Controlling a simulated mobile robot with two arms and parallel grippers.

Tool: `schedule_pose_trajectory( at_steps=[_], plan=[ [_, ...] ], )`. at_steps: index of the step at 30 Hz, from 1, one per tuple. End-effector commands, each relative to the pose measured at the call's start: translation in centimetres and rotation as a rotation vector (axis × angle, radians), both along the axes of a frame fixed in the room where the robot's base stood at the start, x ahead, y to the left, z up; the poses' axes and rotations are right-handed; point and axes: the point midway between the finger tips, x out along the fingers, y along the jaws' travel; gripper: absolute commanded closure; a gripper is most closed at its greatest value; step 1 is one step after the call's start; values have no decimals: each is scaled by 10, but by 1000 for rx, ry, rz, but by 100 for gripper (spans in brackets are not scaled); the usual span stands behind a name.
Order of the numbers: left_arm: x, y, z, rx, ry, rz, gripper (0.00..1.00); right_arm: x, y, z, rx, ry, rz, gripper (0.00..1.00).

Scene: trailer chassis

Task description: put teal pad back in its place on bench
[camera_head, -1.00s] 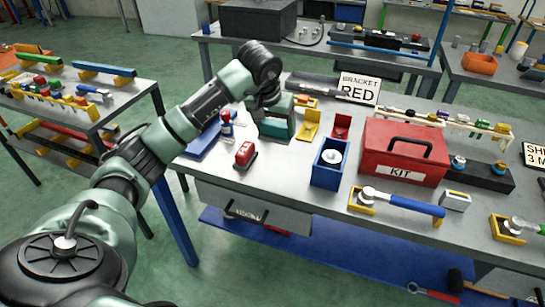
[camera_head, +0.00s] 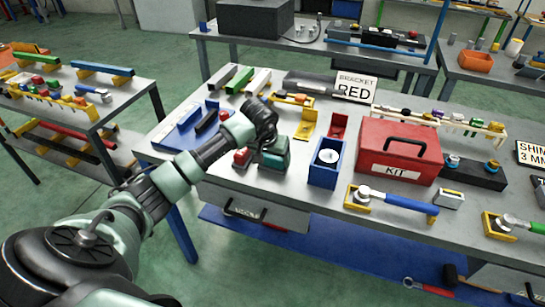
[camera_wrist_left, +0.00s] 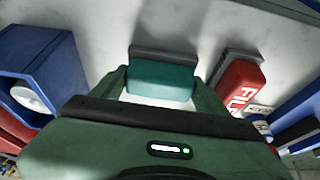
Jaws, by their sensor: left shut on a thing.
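The teal pad (camera_head: 275,152) is a dark-edged teal block near the front edge of the grey bench (camera_head: 290,205). My left gripper (camera_head: 266,140) is shut on it from above. In the left wrist view the pad (camera_wrist_left: 162,82) sits between the two fingers of my left gripper (camera_wrist_left: 162,95). Whether the pad touches the bench top is hard to tell. A red block with white lettering (camera_wrist_left: 238,86) stands beside it, and shows partly behind my gripper in the head view (camera_head: 241,157). My right gripper is not in view.
A blue box with a white round part (camera_head: 325,165) stands just right of the pad. Yellow (camera_head: 306,125) and red (camera_head: 339,125) holders are behind it. A red KIT box (camera_head: 398,155) is further right.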

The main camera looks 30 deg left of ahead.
Motion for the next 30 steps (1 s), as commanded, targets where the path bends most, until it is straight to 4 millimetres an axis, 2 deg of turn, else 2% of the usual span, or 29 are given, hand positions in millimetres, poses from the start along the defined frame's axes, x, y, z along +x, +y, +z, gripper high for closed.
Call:
schedule_pose_trajectory(
  at_steps=[4, 5, 6, 7, 15, 20, 30],
  plan=[
    [0, 0, -4, 0, -2, 0, 58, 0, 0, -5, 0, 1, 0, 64],
    [0, 0, -3, -1, -1, 0, 17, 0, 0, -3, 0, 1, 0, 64],
    [0, 0, -2, -1, 0, 0, 6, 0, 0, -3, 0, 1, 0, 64],
    [0, 0, -2, -1, 0, 0, 4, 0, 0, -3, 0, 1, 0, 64],
    [0, 0, -2, -1, 0, 0, 4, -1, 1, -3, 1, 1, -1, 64],
    [-2, 0, 6, 1, -2, 0, 4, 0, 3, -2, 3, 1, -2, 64],
    [-27, -6, 70, 3, -6, -1, 4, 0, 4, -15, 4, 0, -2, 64]
  ],
)
